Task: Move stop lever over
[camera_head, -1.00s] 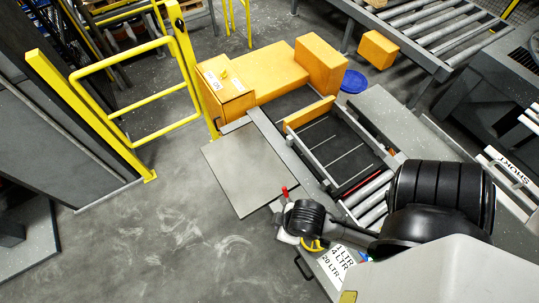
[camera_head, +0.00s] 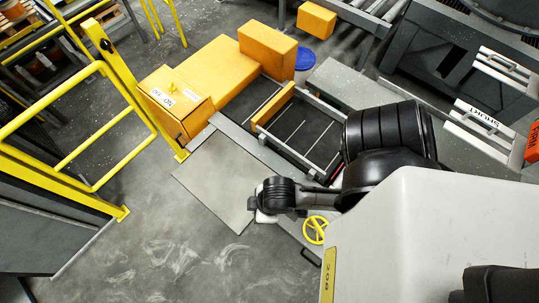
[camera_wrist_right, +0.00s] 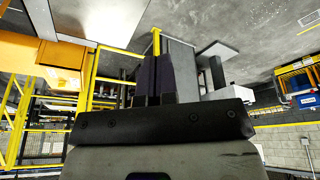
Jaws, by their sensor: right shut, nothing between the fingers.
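The stop lever does not show in either current view; my right arm covers the side of the conveyor frame (camera_head: 240,136) where a red-handled lever stood earlier. In the head view my right wrist hangs over that frame, at the corner of the grey flat plate (camera_head: 212,182). The gripper itself is hard to make out there. In the wrist view my right gripper (camera_wrist_right: 160,78) has its dark fingers together, with nothing seen between them. Whether it touches the lever cannot be told. My left gripper is not in view.
A yellow handwheel (camera_head: 316,229) sits just right of my wrist. An orange control box (camera_head: 176,102) with a yellow knob stands at the frame's far end. A yellow guard rail (camera_head: 82,152) stands left. The floor below the plate is clear.

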